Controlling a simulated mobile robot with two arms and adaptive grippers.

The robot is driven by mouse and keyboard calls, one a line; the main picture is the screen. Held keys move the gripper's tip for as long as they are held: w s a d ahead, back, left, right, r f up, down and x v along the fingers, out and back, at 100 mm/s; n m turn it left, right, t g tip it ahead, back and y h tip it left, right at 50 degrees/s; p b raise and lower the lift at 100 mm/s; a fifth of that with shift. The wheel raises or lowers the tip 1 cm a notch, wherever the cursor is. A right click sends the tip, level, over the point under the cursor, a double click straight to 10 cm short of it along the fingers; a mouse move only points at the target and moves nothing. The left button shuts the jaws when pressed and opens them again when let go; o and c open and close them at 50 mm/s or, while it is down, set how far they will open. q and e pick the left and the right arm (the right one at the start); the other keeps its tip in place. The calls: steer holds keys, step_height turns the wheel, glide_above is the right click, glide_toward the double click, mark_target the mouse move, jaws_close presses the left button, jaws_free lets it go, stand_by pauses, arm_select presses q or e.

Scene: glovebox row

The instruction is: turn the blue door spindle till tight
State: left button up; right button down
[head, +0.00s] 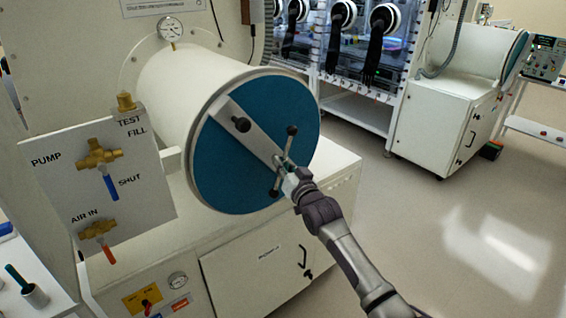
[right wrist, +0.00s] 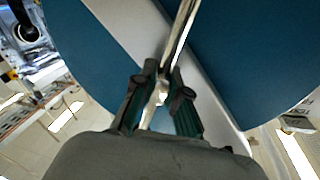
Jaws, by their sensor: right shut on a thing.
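The blue door (head: 235,165) closes the front end of a white cylindrical chamber (head: 185,85). A pale strap (head: 256,143) crosses the door on a slant. At the strap's lower right is the door spindle's metal cross handle (head: 289,144), with a dark knob at each end, standing steeply and leaning a little right at its top. My right gripper (head: 286,171) is at the handle's middle. In the right wrist view its two fingers (right wrist: 161,90) are shut on the spindle's silver bar (right wrist: 181,35), with the blue door (right wrist: 235,60) behind. My left gripper is out of view.
A valve panel (head: 150,195) with brass valves, one blue-handled and one red-handled, stands left of the door. A dial gauge (head: 170,29) sits above the chamber. A white cabinet (head: 255,265) is below. Open floor (head: 440,230) lies to the right.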

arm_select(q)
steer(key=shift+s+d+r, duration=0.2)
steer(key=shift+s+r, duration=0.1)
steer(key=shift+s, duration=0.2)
arm_select(e)
steer(key=shift+s+f+m, duration=0.1)
steer(key=shift+f+m, duration=0.1)
steer(key=shift+m, duration=0.8)
arm_select(q)
steer(key=shift+p, duration=0.3)
arm_select(e)
steer(key=c, duration=1.2)
jaws_free()
steer(key=shift+r, duration=0.1)
steer(key=v, duration=1.2)
steer(key=shift+r, duration=0.25)
